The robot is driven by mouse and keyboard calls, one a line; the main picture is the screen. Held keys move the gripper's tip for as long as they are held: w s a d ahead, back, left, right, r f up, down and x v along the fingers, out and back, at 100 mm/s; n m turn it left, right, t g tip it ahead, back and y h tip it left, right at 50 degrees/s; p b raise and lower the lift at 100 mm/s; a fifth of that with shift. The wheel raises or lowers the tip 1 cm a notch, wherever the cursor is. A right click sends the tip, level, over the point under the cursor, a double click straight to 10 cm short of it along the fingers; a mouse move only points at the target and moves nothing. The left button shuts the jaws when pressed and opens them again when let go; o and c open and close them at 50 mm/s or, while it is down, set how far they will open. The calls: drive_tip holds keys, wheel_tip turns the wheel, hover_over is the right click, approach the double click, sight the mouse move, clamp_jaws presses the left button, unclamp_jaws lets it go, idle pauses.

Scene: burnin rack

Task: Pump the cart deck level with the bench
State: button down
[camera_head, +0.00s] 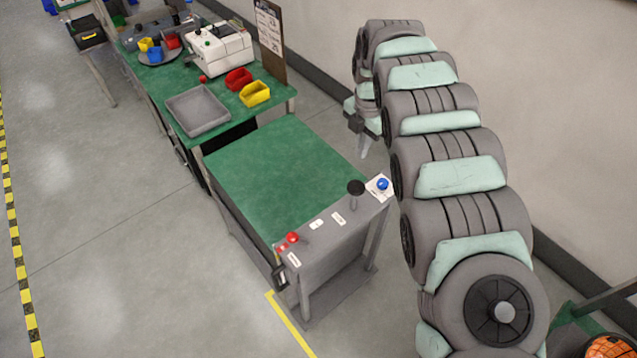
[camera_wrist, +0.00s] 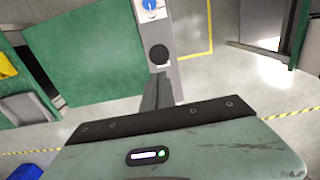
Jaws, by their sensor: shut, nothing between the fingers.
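The cart's green deck (camera_head: 280,165) stands at the near end of the green-topped bench (camera_head: 205,128) and looks lower than it. The cart's grey end panel (camera_head: 325,235) carries a black round knob (camera_head: 355,187), a blue button (camera_head: 383,184) on a white plate and a red knob (camera_head: 291,238). My gripper (camera_head: 364,153) is shut and empty, pointing down near the deck's right side. In the wrist view its dark fingers (camera_wrist: 163,78) are together just below the black knob (camera_wrist: 159,54) in the picture; contact is not visible. The deck also shows there (camera_wrist: 95,50).
The bench holds a grey tray (camera_head: 197,110), red bins (camera_head: 239,79), a yellow bin (camera_head: 255,93), a white machine (camera_head: 218,47) and an upright board (camera_head: 270,38). The deck is bare. A wall stands to the right; open floor (camera_head: 110,210) lies left.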

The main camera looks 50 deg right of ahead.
sight(357, 187)
drive_tip(key=shift+s+r, duration=0.1)
drive_tip(key=shift+d, duration=0.1)
wheel_tip(357, 187, down, 14)
drive_tip(key=shift+f+p, duration=0.1)
drive_tip(key=shift+p, duration=0.6)
idle(0.5)
